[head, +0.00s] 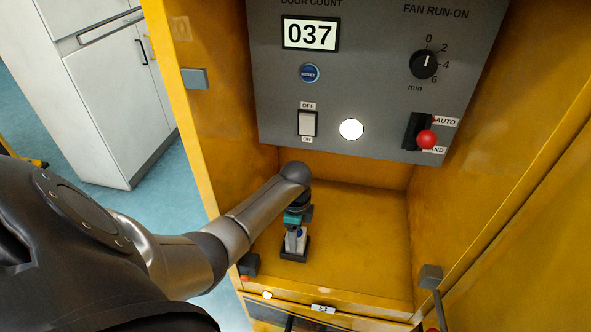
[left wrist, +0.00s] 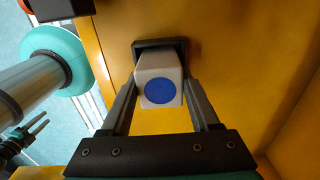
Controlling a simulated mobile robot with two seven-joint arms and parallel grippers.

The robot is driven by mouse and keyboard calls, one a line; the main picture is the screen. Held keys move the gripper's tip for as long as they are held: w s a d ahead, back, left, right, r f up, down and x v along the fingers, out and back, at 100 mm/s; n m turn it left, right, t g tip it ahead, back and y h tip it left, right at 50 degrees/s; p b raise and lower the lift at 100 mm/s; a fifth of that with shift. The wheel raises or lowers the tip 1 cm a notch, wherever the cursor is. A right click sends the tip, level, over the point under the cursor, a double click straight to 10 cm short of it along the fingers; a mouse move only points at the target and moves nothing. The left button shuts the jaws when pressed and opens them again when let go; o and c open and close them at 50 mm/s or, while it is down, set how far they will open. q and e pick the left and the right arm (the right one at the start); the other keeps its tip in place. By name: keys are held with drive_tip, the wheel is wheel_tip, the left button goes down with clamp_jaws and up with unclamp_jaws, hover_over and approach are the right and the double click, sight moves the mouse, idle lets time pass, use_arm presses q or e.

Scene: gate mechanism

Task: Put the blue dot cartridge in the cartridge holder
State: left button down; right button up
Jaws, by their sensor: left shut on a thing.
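The blue dot cartridge (left wrist: 154,72) is a pale block with a blue disc on its end, seen between the fingers in the left wrist view. It also shows in the head view (head: 297,241), upright on the cabinet floor. My left gripper (head: 295,220) is over it, shut on it from above, and its fingers (left wrist: 160,100) flank the block. The dark cartridge holder (head: 294,253) is at the cartridge's foot, and its rim (left wrist: 150,44) shows behind the block. I cannot tell whether the cartridge is fully seated. A small forked shape, perhaps my right gripper (left wrist: 36,130), shows in the left wrist view.
The yellow cabinet (head: 365,225) has side walls close on both sides. A grey control panel (head: 375,95) overhangs its back, with a red-knobbed lever (head: 426,139) at the right. The cabinet floor right of the holder is clear. A white cupboard (head: 115,100) stands at the left.

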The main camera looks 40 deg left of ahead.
use_arm(q)
drive_tip(key=shift+f, duration=0.15)
drive_tip(key=shift+c, duration=0.6)
unclamp_jaws()
wheel_tip(320, 180, up, 7)
drive_tip(key=shift+f+p, duration=0.2)
drive_tip(key=shift+p, duration=0.9)
drive_tip(key=shift+r, duration=0.65)
